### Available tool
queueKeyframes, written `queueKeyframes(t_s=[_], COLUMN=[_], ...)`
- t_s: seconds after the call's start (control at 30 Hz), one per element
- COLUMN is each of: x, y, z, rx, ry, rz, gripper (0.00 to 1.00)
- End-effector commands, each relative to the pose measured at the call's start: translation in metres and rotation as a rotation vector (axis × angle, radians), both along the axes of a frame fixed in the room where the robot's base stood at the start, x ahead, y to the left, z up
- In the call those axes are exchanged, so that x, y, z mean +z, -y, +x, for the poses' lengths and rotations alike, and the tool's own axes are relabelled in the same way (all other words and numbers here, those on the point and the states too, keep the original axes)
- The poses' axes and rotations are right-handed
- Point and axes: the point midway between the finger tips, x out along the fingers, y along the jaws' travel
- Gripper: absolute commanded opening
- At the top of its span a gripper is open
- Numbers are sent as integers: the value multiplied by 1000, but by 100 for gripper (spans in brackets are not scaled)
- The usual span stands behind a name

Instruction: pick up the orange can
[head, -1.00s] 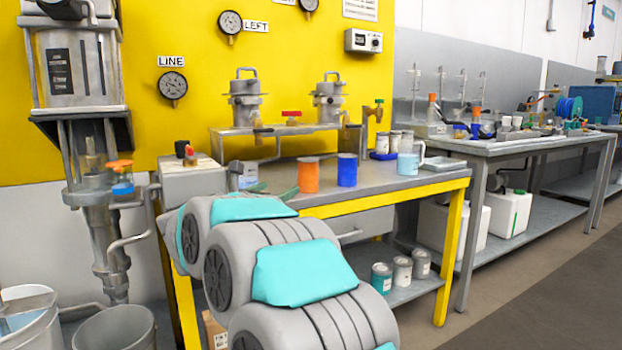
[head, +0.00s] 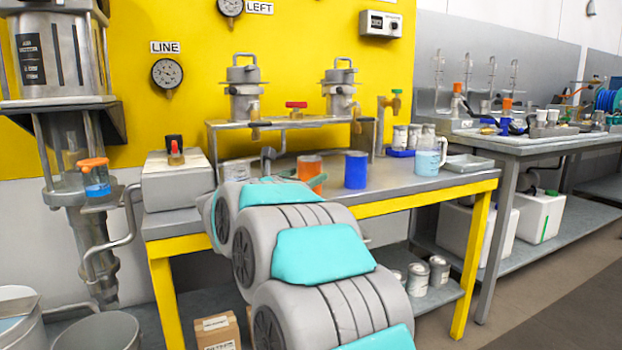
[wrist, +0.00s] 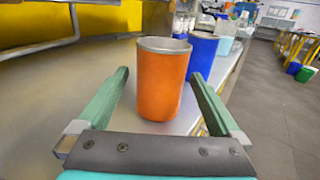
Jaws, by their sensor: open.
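The orange can (head: 309,169) stands upright on the grey bench top (head: 420,178) with the yellow frame. In the wrist view the orange can (wrist: 162,85) stands between the two green fingers of my gripper (wrist: 160,88), which is open. A gap shows on each side of the can, wider on the left. In the head view my arm hides most of my gripper; a green finger (head: 317,181) crosses in front of the can's lower part. A blue can (head: 356,170) stands just right of the orange can, and behind it in the wrist view (wrist: 201,50).
A metal rack with valves (head: 290,124) stands behind the cans. A grey box (head: 177,180) sits at the bench's left end.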

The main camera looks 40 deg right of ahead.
Motion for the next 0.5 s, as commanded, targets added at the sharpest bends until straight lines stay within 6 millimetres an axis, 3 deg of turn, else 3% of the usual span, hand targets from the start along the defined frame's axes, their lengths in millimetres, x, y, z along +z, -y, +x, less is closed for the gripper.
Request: queueKeyframes(t_s=[0.5], x=[-1], y=[47], z=[18], rx=[0], ry=[-1], rz=[1], gripper=[100])
